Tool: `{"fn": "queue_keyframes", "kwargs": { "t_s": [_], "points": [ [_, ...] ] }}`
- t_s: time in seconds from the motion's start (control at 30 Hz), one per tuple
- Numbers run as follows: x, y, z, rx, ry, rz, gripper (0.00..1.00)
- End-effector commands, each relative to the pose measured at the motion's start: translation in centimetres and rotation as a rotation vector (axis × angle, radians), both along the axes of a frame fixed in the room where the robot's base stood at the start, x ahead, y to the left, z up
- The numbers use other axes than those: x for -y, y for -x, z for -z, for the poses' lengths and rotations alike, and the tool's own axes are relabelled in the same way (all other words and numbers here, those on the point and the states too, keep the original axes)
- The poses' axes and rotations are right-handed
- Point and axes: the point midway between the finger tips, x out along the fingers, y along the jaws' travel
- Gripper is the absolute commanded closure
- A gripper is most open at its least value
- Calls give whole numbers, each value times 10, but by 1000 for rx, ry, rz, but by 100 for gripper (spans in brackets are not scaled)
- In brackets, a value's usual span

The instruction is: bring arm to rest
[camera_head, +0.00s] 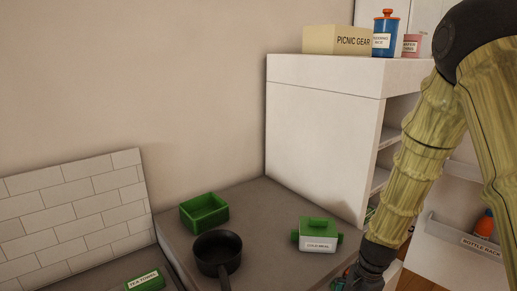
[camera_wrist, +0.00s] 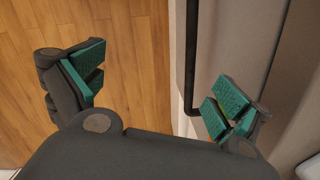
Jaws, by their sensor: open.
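My gripper (camera_wrist: 158,87) shows in the wrist view with its two teal-padded fingers spread wide apart. Nothing is between the fingers. Below them are a wood floor and a pale cabinet front with a dark vertical bar (camera_wrist: 191,60). In the head view my yellow-green arm comes down on the right side, in front of the white shelf unit (camera_head: 315,135). The wrist end is at the lower edge, beside the counter, and the fingers are mostly cut off there.
A "PICNIC GEAR" box (camera_head: 335,40) and a blue canister (camera_head: 385,35) stand on the shelf unit. A bottle rack (camera_head: 465,238) is at right.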

Motion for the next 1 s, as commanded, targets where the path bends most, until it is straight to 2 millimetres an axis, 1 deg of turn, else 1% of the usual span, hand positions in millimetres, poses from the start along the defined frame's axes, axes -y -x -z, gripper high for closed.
{"fn": "queue_keyframes", "kwargs": {
  "t_s": [0.03, 0.2, 0.3, 0.37, 0.5, 0.57, 0.6, 0.73, 0.83, 1.0],
  "points": [
    [1, 13, 21, -8, 19, -49, 0],
    [4, 53, 79, -4, 77, -241, 0],
    [4, 78, 110, -2, 103, -356, 0],
    [4, 95, 127, -1, 114, -427, 0],
    [1, 133, 162, 6, 130, -594, 0],
    [-1, 151, 175, 10, 132, -664, 0],
    [-3, 162, 184, 13, 133, -712, 0],
    [-9, 200, 207, 27, 129, -861, 0],
    [-15, 226, 219, 40, 121, -961, 0],
    [-24, 258, 231, 64, 105, -1084, 0]
  ]
}}
